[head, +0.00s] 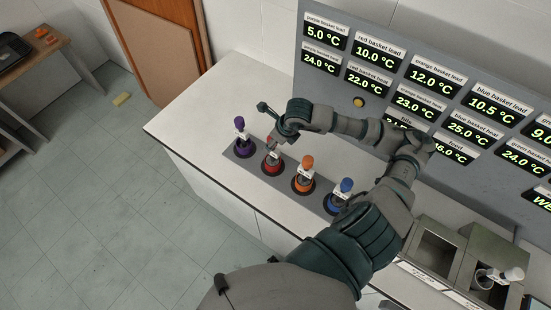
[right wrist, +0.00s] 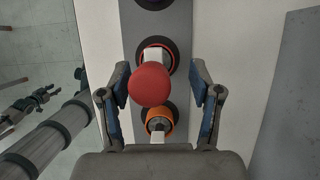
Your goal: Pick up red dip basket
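The red dip basket (head: 272,166) stands in its dark round seat on the counter strip, between the purple and orange ones, its upper part partly covered by my gripper. My right gripper (head: 268,127) is open, above the red basket in the head view. My left gripper (right wrist: 42,96) shows small at the left of the right wrist view; its finger state is unclear. It is outside the head view.
A purple basket (head: 240,140) stands left of the red one. Orange (head: 304,178) and blue (head: 341,193) baskets stand to the right, the blue close to my arm. A grey display panel (head: 350,72) rises behind. The counter's left end (head: 190,125) is clear.

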